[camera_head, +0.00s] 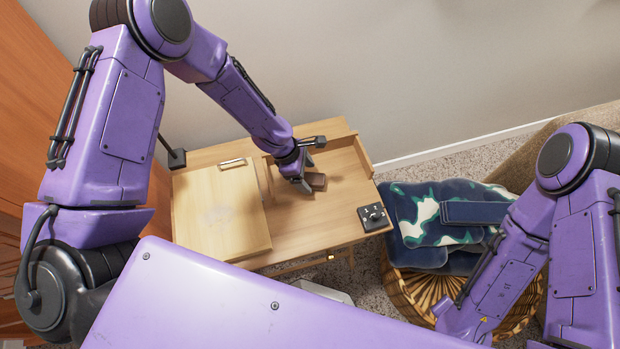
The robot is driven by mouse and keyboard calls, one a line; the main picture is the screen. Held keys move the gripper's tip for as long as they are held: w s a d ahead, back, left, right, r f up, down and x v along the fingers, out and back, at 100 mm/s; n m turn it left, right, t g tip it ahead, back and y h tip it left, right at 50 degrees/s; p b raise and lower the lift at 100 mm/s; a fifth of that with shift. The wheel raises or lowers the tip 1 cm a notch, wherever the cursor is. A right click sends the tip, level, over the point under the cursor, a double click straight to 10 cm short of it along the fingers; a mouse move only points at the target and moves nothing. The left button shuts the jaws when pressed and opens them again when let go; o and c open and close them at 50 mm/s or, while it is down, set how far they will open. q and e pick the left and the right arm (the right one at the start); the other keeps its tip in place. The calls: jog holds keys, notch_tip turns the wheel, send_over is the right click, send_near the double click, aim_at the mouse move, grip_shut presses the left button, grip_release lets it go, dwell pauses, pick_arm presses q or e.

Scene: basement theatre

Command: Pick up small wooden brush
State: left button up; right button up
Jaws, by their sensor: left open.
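A small brown wooden piece (317,181), which looks like the brush, lies on the right part of the wooden desk (305,235). My left gripper (304,184) is open and low over the desk, right at the piece's left side. The gripper hides part of that area, and I cannot tell whether the fingers touch the piece or reach around it. My right arm comes in from the right, but its gripper is not visible.
A pale wooden panel (220,215) takes up the desk's left part, with a small light-wood item (232,163) at its back edge. A black control box (374,217) sits at the right edge. A wicker basket (408,298) with blue patterned cloth (430,195) stands right.

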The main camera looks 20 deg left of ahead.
aim_at(309, 177)
pick_arm(q)
jog(key=x, duration=0.2)
jog(key=shift+w+d+f, duration=0.2)
jog(key=shift+f, duration=0.1)
jog(key=shift+s, duration=0.15)
jog(key=shift+f, duration=0.25)
jog(key=c, duration=1.2)
jog(key=shift+o, duration=0.2)
jog(key=shift+r, duration=0.3)
notch_tip(309, 177, up, 3)
jog(key=shift+f+b, duration=0.25)
jog(key=shift+b, duration=0.1)
jog(key=s+d+r, duration=0.3)
jog(key=s+r, duration=0.7)
jog(key=s, duration=0.3)
jog(key=shift+s+r+b, duration=0.2)
jog(key=shift+s+b, duration=0.1)
jog(key=shift+s, duration=0.05)
